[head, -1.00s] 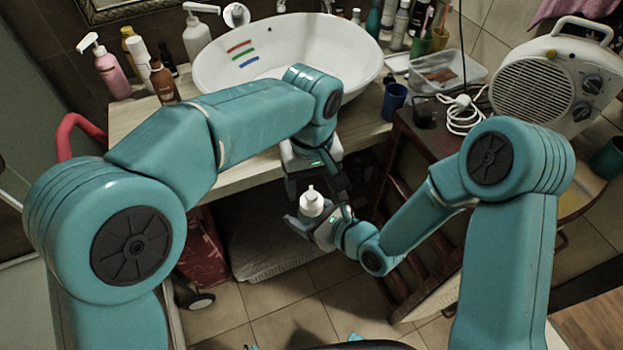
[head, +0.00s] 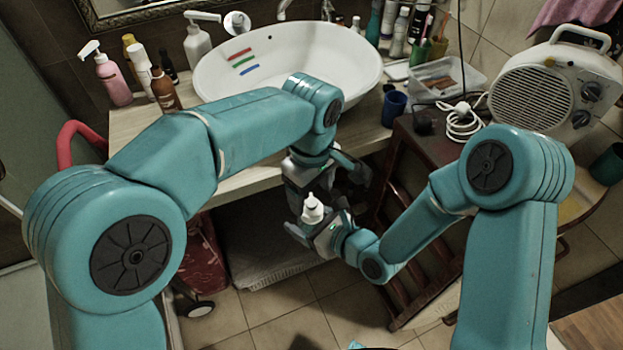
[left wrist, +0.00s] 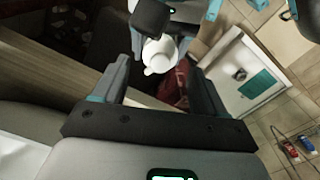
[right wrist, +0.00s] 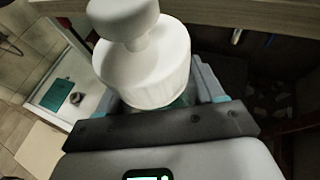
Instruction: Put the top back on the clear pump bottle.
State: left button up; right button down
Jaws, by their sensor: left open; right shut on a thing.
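The white pump top (head: 313,209) stands upright at my right gripper, below the sink counter. In the right wrist view the pump top (right wrist: 145,60) fills the upper middle, its nozzle head and wide collar clear of anything else. My right gripper (head: 322,232) is shut just beneath the collar. Only a small greenish bit of the bottle (right wrist: 181,102) shows there, so how fully the collar is seated cannot be told. My left gripper (head: 326,182) is open and empty, just above and behind the pump top. In the left wrist view the pump top (left wrist: 160,54) shows beyond the spread fingers.
The counter (head: 150,122) with the white basin (head: 290,55) is behind my grippers. Several bottles, including a pink pump bottle (head: 113,82), stand at left. A dark wooden stand (head: 400,190) is close on the right, with a white heater (head: 555,85) beyond.

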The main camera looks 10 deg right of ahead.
aim_at(311, 202)
pick_arm(q)
jog(key=shift+f, duration=2.5)
jog(key=c, duration=1.1)
jog(key=m, duration=0.6)
jog(key=shift+m, duration=0.4)
jog(key=o, duration=1.2)
jog(key=shift+c, duration=0.2)
jog(key=shift+r, duration=2.3)
